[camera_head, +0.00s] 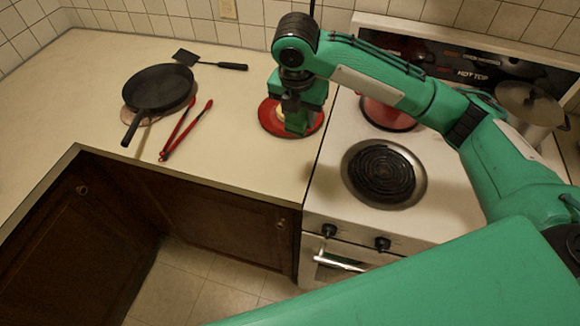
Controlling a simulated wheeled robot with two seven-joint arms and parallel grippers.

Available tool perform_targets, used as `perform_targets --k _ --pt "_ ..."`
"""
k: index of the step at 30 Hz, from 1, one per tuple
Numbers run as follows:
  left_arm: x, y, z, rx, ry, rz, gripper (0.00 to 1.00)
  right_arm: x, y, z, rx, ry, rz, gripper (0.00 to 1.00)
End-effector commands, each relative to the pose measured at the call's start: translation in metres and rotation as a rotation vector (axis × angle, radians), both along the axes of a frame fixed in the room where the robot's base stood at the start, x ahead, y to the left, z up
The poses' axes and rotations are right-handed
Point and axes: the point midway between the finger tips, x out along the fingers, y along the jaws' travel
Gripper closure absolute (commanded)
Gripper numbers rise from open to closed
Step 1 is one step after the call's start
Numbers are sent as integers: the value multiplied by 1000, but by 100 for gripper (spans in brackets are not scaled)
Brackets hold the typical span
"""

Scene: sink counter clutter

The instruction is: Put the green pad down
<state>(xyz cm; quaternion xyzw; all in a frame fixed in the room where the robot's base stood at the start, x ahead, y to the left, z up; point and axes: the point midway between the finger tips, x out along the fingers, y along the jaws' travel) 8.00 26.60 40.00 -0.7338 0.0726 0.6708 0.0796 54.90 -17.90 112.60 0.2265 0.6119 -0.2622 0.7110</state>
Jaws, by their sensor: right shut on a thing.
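My right gripper (296,124) points down over a round red plate (268,122) with a pale yellowish middle, on the counter just left of the stove. It is shut on a green thing, which I take to be the green pad. The pad's outline is hard to tell from the green of my gripper, and I cannot tell whether it touches the plate. My left gripper is not in view.
A black frying pan (160,88), red tongs (186,131) and a black spatula (188,58) lie on the counter (235,150) to the left. The counter's front middle is clear.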

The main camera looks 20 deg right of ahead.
Motion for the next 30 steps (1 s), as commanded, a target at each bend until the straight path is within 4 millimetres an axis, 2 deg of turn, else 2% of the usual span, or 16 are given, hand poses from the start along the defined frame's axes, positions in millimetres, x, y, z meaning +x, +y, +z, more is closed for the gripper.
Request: perform_targets --k 6,12,20,23,30 --pt "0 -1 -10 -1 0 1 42 13 7 9 1 -2 405 84" --pt "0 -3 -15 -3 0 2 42 22 11 18 2 -1 713 84" --pt "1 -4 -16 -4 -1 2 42 26 14 20 1 2 891 84" --pt "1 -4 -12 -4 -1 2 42 26 13 6 2 6 901 84" --pt "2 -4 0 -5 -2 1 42 25 14 -56 2 7 900 84"
